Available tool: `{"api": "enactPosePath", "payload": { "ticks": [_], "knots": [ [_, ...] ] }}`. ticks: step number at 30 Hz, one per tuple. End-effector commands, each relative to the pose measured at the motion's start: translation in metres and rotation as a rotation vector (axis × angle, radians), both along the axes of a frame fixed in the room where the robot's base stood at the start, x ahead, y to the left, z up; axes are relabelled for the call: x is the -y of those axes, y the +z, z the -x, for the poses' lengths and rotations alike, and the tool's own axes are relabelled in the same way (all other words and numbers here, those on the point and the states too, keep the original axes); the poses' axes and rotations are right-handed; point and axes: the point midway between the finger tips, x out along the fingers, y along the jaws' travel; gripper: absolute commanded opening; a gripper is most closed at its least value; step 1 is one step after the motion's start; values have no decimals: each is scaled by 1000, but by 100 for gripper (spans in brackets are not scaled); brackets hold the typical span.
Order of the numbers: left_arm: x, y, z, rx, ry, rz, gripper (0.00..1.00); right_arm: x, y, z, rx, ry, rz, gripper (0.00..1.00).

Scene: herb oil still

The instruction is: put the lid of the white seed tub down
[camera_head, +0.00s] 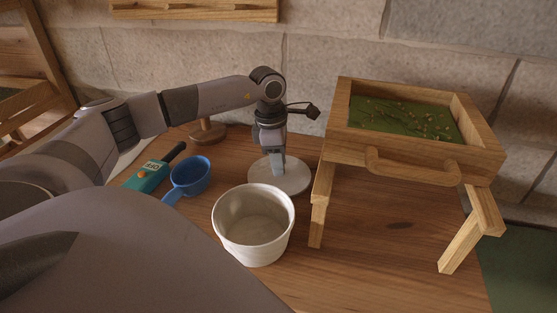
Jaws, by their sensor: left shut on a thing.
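The white seed tub (252,243) stands upright and uncovered on the wooden table, and its visible inside looks empty. Its round pale lid (292,181) is just behind the tub and a little to the right, lying flat. My left gripper (277,169) points down over the lid and is shut on it, near the lid's middle. The fingers hide the part they grip. I cannot tell whether the lid touches the table. My right gripper does not show.
A wooden box on legs (345,143) with green herbs stands to the right. Left of the tub lie a blue scoop (190,177) and a teal meter (147,177). A wooden stand (207,134) is behind them.

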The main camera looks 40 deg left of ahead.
Motion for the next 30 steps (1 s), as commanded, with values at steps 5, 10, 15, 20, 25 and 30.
{"api": "enactPosePath", "payload": {
  "ticks": [5, 10, 15, 20, 25, 30],
  "knots": [
    [0, -2, 0, 0, 0, 0, 0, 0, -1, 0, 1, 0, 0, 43],
    [0, -3, 0, 0, 0, 0, 53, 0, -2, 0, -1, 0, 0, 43],
    [0, -3, 0, -1, 0, 1, 53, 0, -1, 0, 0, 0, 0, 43],
    [0, 1, 0, 0, 0, 0, 53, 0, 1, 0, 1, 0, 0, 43],
    [-2, 22, 1, 3, 1, 0, 53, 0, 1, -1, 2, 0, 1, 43],
    [-5, 60, 4, 4, 0, 0, 53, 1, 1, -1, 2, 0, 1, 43]
  ]
}}
